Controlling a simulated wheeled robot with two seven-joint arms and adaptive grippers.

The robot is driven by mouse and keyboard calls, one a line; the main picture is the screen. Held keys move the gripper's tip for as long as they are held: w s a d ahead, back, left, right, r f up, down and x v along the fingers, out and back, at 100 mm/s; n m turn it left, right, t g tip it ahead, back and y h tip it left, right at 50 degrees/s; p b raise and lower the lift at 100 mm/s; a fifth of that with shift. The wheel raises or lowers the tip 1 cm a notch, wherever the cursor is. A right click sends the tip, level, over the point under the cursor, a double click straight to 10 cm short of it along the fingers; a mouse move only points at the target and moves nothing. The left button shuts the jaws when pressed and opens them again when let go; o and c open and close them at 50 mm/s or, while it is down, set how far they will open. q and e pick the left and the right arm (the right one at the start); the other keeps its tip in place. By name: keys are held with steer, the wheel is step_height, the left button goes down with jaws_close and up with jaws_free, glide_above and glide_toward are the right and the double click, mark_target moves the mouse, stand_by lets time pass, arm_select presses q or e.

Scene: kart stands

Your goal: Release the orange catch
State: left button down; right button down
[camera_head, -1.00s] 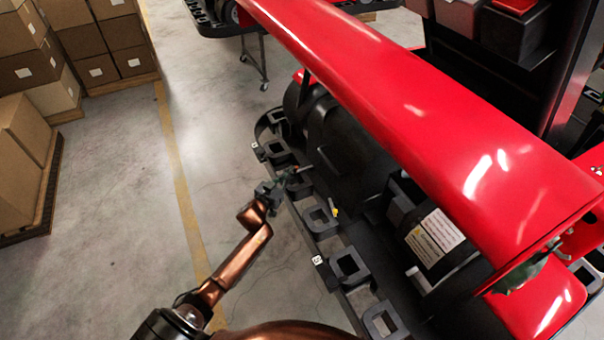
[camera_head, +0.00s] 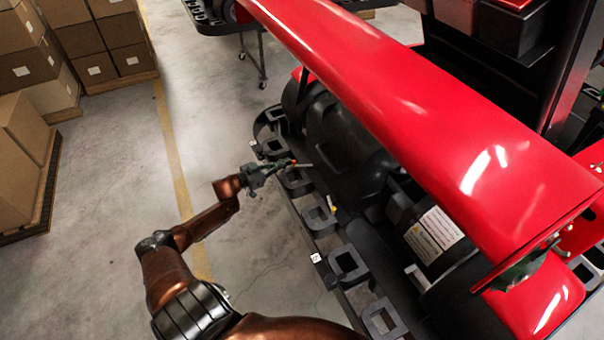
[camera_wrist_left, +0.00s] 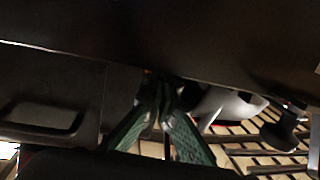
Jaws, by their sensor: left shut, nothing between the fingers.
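A small orange piece (camera_head: 292,161), which looks like the orange catch, sits at the near edge of the kart's black side, with a thin grey rod beside it. My left gripper (camera_head: 280,165) is shut and empty, its tips right at the orange piece; I cannot tell if they touch. In the left wrist view the green fingers (camera_wrist_left: 161,88) meet at their tips under a dark overhanging panel (camera_wrist_left: 180,40). The catch cannot be made out there. My right gripper is not in view.
The kart's long red body panel (camera_head: 400,90) overhangs the black machinery. A black bumper rail with square loops (camera_head: 348,263) runs along its near side, with a small yellow piece (camera_head: 333,209) nearby. Stacked cardboard boxes (camera_head: 100,45) stand at left. The floor between is clear.

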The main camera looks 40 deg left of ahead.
arm_select(q)
steer(key=shift+w+a+h, duration=0.15)
steer(key=shift+h, duration=0.15)
steer(key=shift+w+a+b, duration=0.3)
steer(key=shift+w+b, duration=0.05)
steer(key=shift+b, duration=0.3)
steer(key=shift+w+a+b, duration=0.4)
steer(key=shift+w+b, duration=0.05)
steer(key=shift+w, duration=0.2)
steer(key=shift+w+a+b, duration=0.4)
steer(key=shift+w, duration=0.25)
stand_by(0.7)
